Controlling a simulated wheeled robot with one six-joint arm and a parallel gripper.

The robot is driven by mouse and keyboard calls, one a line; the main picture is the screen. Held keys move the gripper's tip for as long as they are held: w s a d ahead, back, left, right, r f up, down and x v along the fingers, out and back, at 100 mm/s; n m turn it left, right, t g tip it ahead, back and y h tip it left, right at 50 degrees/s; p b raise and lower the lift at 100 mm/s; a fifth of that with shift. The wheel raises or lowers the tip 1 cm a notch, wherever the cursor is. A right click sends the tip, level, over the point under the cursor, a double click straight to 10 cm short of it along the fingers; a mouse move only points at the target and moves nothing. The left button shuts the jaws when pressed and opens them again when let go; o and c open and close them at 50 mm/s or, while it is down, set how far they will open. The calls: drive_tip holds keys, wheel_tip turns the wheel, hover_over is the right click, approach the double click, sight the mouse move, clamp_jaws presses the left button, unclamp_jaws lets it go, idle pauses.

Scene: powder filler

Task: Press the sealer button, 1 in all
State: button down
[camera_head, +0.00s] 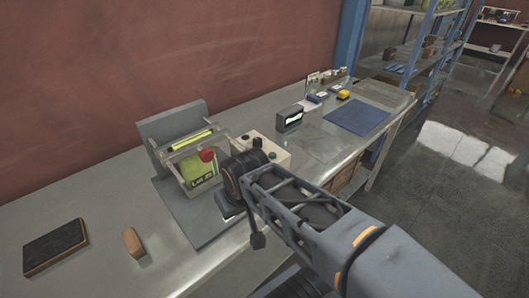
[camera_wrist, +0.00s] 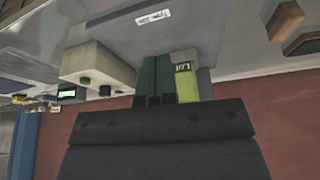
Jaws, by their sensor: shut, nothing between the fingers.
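The sealer (camera_head: 172,135) stands on the bench at left in the head view, with a grey back plate, a clear frame and a red knob (camera_head: 207,154). A yellow-green bag (camera_head: 200,172) with a lot label sits in it; the bag also shows in the wrist view (camera_wrist: 187,88). A beige control box (camera_head: 270,158) beside it carries a green button (camera_head: 273,156); in the wrist view the box shows a green button (camera_wrist: 85,81) and a dark one (camera_wrist: 105,90). My gripper (camera_wrist: 152,60) is shut and empty, beside the bag in the picture. My wrist hides it in the head view; contact cannot be told.
A dark flat block (camera_head: 55,246) and a tan block (camera_head: 134,243) lie at the bench's left. A small black display (camera_head: 290,119), a blue mat (camera_head: 357,118) and small items lie to the right. A red wall (camera_head: 150,50) rises behind.

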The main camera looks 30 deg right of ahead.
wheel_tip(320, 180, up, 5)
drive_tip(key=m+t+y+p, duration=0.3)
drive_tip(key=m+t, duration=0.1)
drive_tip(key=m, duration=1.9)
hover_over(272, 155)
drive_tip(key=shift+d+f, duration=0.1)
drive_tip(key=shift+f, duration=0.05)
drive_tip(key=shift+f+b, duration=0.1)
drive_tip(key=shift+b, duration=0.25)
wheel_tip(272, 155, down, 9)
drive_tip(key=b, duration=0.7)
drive_tip(key=shift+f+b, duration=0.25)
drive_tip(key=shift+b, duration=0.1)
